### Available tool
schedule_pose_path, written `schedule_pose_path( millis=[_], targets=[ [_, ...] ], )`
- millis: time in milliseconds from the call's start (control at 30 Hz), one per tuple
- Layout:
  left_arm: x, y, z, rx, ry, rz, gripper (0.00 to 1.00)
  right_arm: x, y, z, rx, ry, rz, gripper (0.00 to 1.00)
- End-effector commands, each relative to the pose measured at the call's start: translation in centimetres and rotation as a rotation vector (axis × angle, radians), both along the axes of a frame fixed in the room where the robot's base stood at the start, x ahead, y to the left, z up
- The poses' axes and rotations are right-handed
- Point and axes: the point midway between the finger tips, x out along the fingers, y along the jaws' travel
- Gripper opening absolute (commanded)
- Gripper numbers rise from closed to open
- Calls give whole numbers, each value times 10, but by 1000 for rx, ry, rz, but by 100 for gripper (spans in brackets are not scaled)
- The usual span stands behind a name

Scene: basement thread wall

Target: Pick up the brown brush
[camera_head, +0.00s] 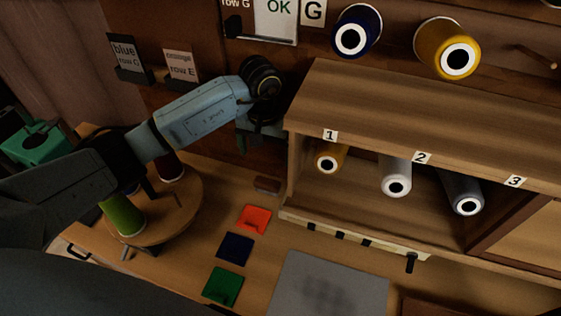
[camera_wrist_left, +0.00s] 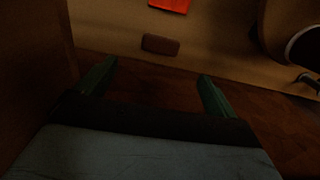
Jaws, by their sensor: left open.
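The brown brush (camera_head: 267,184) is a small dark brown block on the wooden worktop, by the left end of the numbered shelf and behind the red square. It also shows in the left wrist view (camera_wrist_left: 160,45), beyond the fingertips and between their lines. My left gripper (camera_head: 261,138) hangs by the shelf's left side, above and behind the brush. In the left wrist view its two green fingers (camera_wrist_left: 157,72) are apart with nothing between them. The gripper is not touching the brush. My right gripper is not in view.
The wooden shelf (camera_head: 400,110) holds spools under numbers 1, 2 and 3, close to my gripper's right. A round turntable (camera_head: 185,215) with a green spool (camera_head: 123,215) stands left. Red (camera_head: 255,217), blue (camera_head: 235,248) and green (camera_head: 222,286) squares and a grey mat (camera_head: 330,285) lie in front.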

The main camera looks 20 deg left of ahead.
Motion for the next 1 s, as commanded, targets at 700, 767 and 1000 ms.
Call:
schedule_pose_path(
  millis=[700, 767, 1000],
  targets=[
    [-1, 0, -88, -2, 2, 1, 94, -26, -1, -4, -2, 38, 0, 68],
    [-2, -1, -96, -3, 6, 2, 94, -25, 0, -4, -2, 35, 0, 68],
    [-1, 1, -130, -3, 3, 2, 94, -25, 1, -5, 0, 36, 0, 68]
  ],
)
